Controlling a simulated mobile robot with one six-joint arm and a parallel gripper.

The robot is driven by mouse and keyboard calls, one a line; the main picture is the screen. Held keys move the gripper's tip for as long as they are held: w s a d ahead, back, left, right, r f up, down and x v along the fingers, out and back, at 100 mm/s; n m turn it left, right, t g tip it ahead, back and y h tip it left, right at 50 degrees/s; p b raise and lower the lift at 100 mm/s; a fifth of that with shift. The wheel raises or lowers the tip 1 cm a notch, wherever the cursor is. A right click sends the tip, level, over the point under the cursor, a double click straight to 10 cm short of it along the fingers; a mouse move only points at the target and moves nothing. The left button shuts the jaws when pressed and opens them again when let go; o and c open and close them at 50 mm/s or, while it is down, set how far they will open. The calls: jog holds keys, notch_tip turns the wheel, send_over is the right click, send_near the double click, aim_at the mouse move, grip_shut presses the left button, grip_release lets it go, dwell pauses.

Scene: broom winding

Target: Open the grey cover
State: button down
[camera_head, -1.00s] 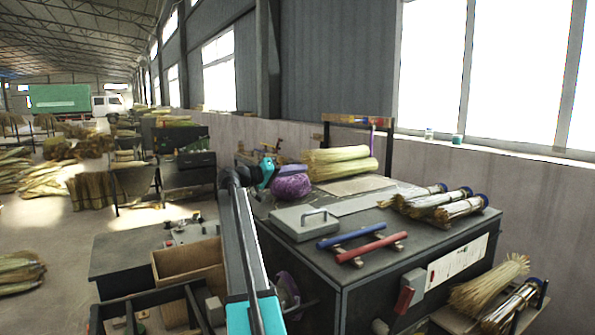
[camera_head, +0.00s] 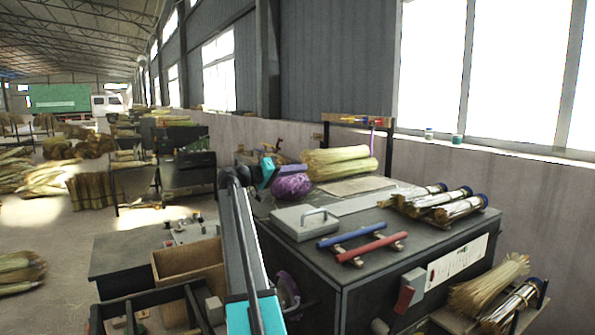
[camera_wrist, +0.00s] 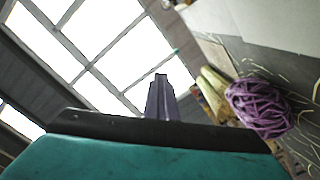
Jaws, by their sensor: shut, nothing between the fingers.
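The grey cover (camera_head: 304,223) is a flat, light grey lid with a bar handle (camera_head: 314,214) on top. It lies flat on the dark workbench (camera_head: 400,261), near its left edge. My gripper (camera_head: 301,169) is above and behind the cover, apart from it, close to the purple twine ball (camera_head: 291,187). In the wrist view my gripper (camera_wrist: 161,80) shows its fingers together with nothing between them, pointing toward the windows. The cover is not clearly visible in the wrist view.
A blue bar (camera_head: 350,235) and a red bar (camera_head: 371,248) lie just right of the cover. Straw bundles (camera_head: 340,162) lie behind the twine, which also shows in the wrist view (camera_wrist: 260,107). Tied brooms (camera_head: 436,203) lie at right. A wooden box (camera_head: 188,265) stands left.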

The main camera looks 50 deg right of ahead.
dwell(0.4)
jog(key=c, duration=1.8)
grip_release()
jog(key=shift+w+a, duration=0.1)
jog(key=b+v, duration=0.4)
jog(key=v, duration=0.9)
jog(key=shift+a, duration=0.25)
